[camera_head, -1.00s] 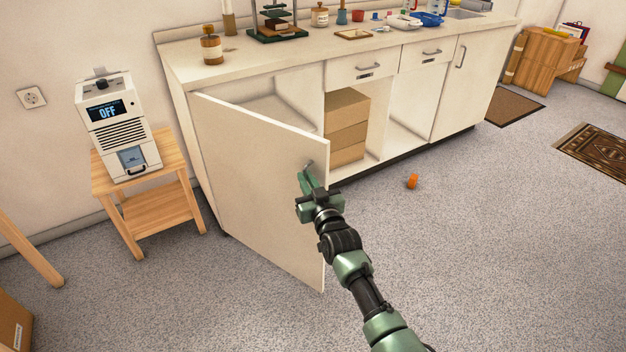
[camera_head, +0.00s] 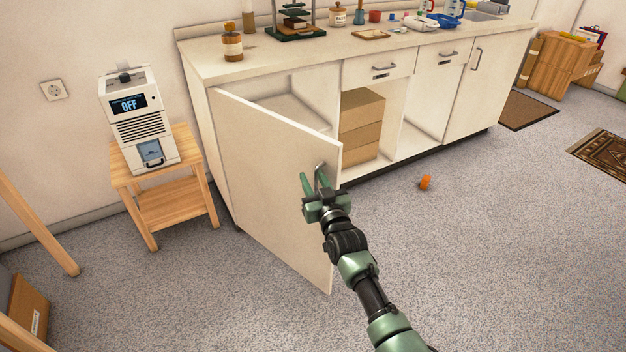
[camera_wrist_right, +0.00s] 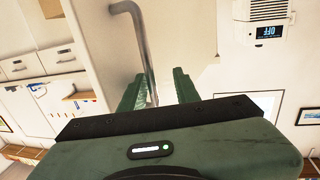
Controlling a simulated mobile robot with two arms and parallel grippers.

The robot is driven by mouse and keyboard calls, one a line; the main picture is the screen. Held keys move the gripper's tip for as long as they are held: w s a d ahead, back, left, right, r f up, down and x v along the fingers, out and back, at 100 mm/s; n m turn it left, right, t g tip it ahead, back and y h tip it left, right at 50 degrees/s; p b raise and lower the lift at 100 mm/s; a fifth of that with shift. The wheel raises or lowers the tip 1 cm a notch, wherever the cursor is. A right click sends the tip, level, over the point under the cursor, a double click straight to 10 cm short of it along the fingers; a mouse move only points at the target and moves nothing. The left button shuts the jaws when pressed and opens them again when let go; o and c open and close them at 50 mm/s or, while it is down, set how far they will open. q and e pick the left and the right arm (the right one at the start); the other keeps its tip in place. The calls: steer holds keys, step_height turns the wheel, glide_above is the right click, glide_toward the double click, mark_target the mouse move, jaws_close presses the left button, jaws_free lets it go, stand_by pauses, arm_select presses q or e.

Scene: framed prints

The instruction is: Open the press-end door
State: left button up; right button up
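The press-end door (camera_head: 265,180) is the white cabinet door at the left end of the counter. It stands wide open, swung out into the room. Its metal handle (camera_wrist_right: 139,35) is near the free edge. My right gripper (camera_head: 313,176) is at the handle, with its two green fingers spread apart. In the right wrist view the handle bar runs down between the open fingers (camera_wrist_right: 157,90); whether it touches either finger I cannot tell. My left gripper is not in view.
Brown boxes (camera_head: 361,125) stand inside the open cabinet. A wooden stand (camera_head: 170,205) with a white device (camera_head: 138,125) is left of the door. An orange object (camera_head: 425,182) lies on the floor to the right. The floor in front is largely clear.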

steer(key=shift+s+d+f, duration=0.1)
steer(key=shift+d, duration=0.15)
